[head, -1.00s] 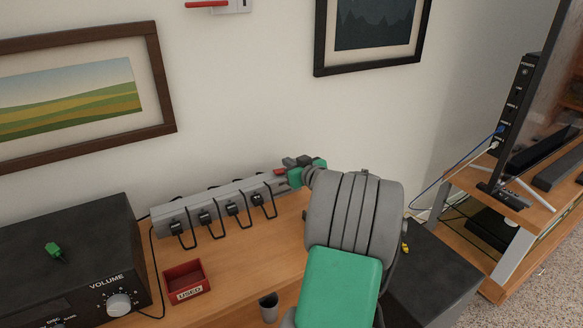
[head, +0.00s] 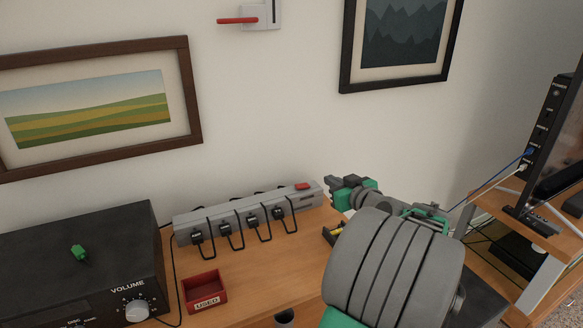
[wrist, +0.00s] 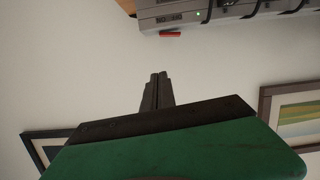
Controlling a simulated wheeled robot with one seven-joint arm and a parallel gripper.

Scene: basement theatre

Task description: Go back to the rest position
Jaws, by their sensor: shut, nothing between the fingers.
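My gripper (head: 332,184) is at the right end of the power strip in the head view, raised in front of the wall and apart from the strip as far as I can see. In the wrist view its two dark fingers (wrist: 157,92) are together with nothing between them. The grey power strip (head: 240,214) lies along the back of the wooden desk, with several black plugs in it and a red switch at its right end. In the wrist view the strip (wrist: 200,14) shows upside down with a lit green light.
A red box (head: 205,290) marked USED sits on the desk (head: 265,268). A wall lever (head: 238,21) and two framed pictures hang above. A TV stand (head: 550,262) is at right.

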